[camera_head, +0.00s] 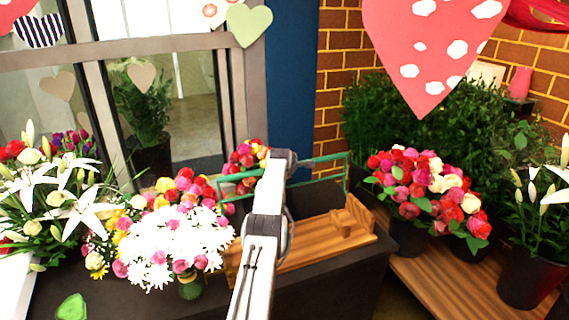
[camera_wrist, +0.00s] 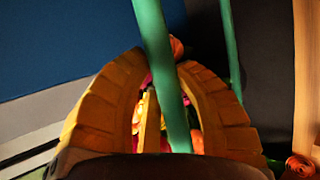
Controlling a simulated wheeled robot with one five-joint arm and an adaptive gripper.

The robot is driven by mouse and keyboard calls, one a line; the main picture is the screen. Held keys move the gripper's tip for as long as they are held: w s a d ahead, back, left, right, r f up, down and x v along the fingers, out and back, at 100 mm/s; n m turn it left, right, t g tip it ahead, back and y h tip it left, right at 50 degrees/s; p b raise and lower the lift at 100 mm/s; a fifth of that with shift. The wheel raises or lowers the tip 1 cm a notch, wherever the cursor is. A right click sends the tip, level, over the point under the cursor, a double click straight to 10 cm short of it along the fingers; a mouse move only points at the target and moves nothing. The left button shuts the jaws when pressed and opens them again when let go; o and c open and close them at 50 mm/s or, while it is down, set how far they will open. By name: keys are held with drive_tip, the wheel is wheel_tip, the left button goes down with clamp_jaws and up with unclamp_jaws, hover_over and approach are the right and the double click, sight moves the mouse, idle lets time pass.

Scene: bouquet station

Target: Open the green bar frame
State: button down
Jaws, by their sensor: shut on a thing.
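The green bar frame (camera_head: 328,159) stands up over a wooden base (camera_head: 318,238) on the dark counter. Its left end shows left of my arm, and its right upright comes down near the wooden end block. My arm hides the middle of the frame. In the wrist view, one green bar (camera_wrist: 160,60) runs between the two yellow-brown fingers of my gripper (camera_wrist: 162,66). My gripper is closed around that bar. A second green bar (camera_wrist: 231,45) shows outside the right finger. In the head view my fingertips are hidden behind my arm.
White daisies (camera_head: 178,240) and mixed flowers crowd the left. A rose bouquet (camera_head: 425,195) stands right, by a wooden shelf (camera_head: 440,280). A red heart (camera_head: 430,50) hangs upper right. A window is behind at left. The dark counter front (camera_head: 340,285) is bare.

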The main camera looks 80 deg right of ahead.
drive_tip(key=shift+w, duration=0.1)
drive_tip(key=c, duration=1.2)
unclamp_jaws()
drive_tip(key=shift+w, duration=0.1)
drive_tip(key=o, duration=0.4)
drive_tip(key=shift+c, duration=0.2)
drive_tip(key=shift+a+r, duration=0.15)
drive_tip(key=shift+r, duration=0.05)
drive_tip(key=shift+a+r, duration=0.15)
drive_tip(key=shift+a, duration=0.1)
drive_tip(key=shift+v, duration=3.25)
